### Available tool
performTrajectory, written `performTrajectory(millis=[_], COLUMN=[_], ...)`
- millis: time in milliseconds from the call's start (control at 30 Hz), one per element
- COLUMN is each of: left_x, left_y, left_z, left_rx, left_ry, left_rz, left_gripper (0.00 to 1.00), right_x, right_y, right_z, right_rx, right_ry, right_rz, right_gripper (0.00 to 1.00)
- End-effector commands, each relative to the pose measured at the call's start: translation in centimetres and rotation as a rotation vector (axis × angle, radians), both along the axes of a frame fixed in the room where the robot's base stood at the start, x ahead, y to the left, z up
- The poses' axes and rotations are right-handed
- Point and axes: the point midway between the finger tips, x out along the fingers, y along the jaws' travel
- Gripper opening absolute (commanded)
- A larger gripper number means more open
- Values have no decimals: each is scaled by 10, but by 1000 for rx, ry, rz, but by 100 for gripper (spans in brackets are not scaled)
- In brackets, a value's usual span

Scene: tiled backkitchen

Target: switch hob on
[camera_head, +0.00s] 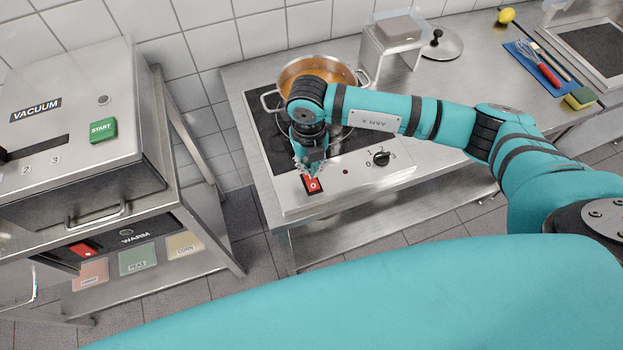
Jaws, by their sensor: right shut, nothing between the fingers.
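The hob (294,199) stands on the steel counter, with a dark cooking plate and a light front panel. On the panel is a red rocker switch marked 0 (312,185). A black dial (381,158) with numbers around it sits to its right, with a small dark red lamp (346,172) between them. My right gripper (311,172) is shut and empty, pointing down with its tips right at the red switch; I cannot tell whether they touch it. A steel pot (317,65) with orange contents stands on the hob, partly hidden by my arm. My left gripper is out of view.
A vacuum machine (60,110) with a green START button stands on a steel stand at left, above a warmer. A steel box-like stand (392,45), a pot lid (443,44), a blue mat (531,68) with utensils, and a sponge (580,98) lie along the counter.

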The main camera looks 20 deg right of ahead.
Motion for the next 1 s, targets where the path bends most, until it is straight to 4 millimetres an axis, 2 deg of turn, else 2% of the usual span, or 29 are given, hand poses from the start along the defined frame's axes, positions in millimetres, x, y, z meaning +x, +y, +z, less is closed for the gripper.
performTrajectory(millis=[1000], left_x=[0], left_y=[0], left_z=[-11], left_rx=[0], left_ry=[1], left_rz=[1], left_gripper=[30], right_x=[0], right_y=[0], right_z=[-13], right_rx=[0], right_ry=[0], right_rz=[0], right_gripper=[0])
